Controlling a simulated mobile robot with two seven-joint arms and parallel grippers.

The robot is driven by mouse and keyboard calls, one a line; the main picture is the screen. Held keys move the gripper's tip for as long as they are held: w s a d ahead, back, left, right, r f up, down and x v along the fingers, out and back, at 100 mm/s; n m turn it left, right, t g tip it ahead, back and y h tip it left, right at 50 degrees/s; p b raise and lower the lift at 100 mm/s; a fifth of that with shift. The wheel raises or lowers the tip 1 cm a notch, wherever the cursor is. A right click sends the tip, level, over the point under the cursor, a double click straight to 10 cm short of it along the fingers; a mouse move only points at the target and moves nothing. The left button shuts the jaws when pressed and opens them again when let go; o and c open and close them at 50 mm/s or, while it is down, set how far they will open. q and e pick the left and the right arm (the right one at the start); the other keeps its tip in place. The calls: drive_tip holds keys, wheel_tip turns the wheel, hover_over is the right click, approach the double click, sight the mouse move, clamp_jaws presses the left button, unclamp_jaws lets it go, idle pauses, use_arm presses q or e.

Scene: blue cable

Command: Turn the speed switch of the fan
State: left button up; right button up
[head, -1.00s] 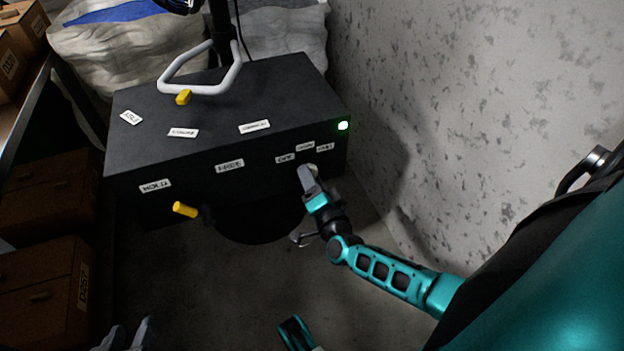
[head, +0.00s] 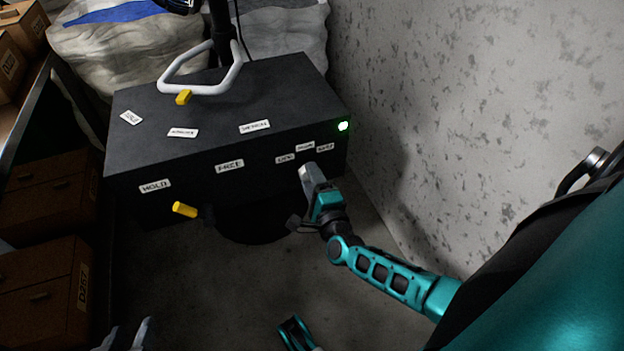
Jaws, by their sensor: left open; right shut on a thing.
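A black box (head: 190,105) on a dark round base has white labels on its top and front face. My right gripper (head: 308,173) is shut at the right part of the front face, just below small labels. It is shut on the speed switch, which the fingers hide. My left gripper (head: 128,336) is open and empty at the bottom left edge, well below the box, and only its fingertips show.
A yellow handle (head: 185,210) sticks out from the front left. A white frame (head: 175,78) with a yellow knob (head: 184,97) rises above the top. A concrete wall (head: 470,110) stands close on the right. Brown boxes (head: 40,205) stand left; sacks (head: 100,50) lie behind.

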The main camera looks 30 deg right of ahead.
use_arm(q)
drive_tip(key=shift+w+r, duration=0.1)
idle(0.3)
use_arm(e)
drive_tip(key=o, duration=1)
drive_tip(key=shift+o, duration=0.2)
